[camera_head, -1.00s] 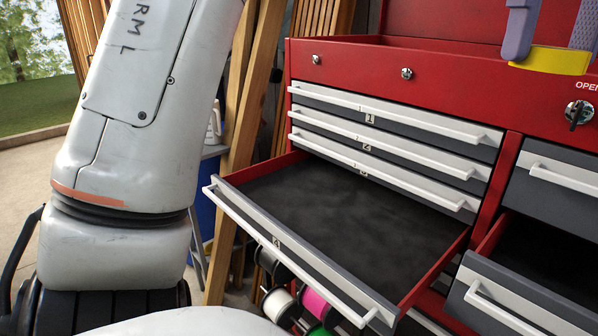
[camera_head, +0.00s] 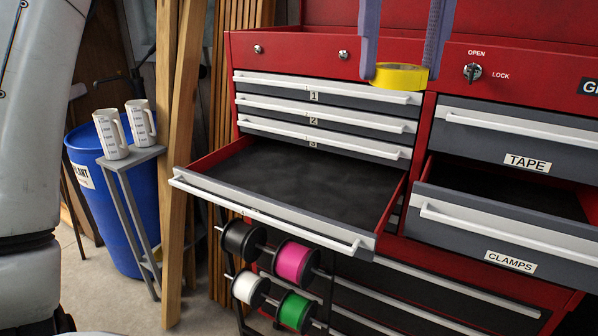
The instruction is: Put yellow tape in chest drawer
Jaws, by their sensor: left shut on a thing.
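The yellow tape (camera_head: 401,78) is held up in front of the chest's upper front, left of the lock. My left gripper (camera_head: 402,70) has purple fingers that reach down from the top edge and is shut on the tape. The red chest (camera_head: 300,50) has an open, empty drawer (camera_head: 290,190) at lower left, below and left of the tape. A drawer labelled TAPE (camera_head: 515,140) at right is shut. The CLAMPS drawer (camera_head: 500,235) below it is pulled out, with a dark inside. My right gripper is not in view.
Shut drawers 1, 2 and 3 (camera_head: 325,112) sit above the open left drawer. Spools (camera_head: 293,262) hang on a rack under it. Left of the chest stand wooden planks (camera_head: 178,150), a stool with two measuring jugs (camera_head: 125,130) and a blue barrel (camera_head: 85,170).

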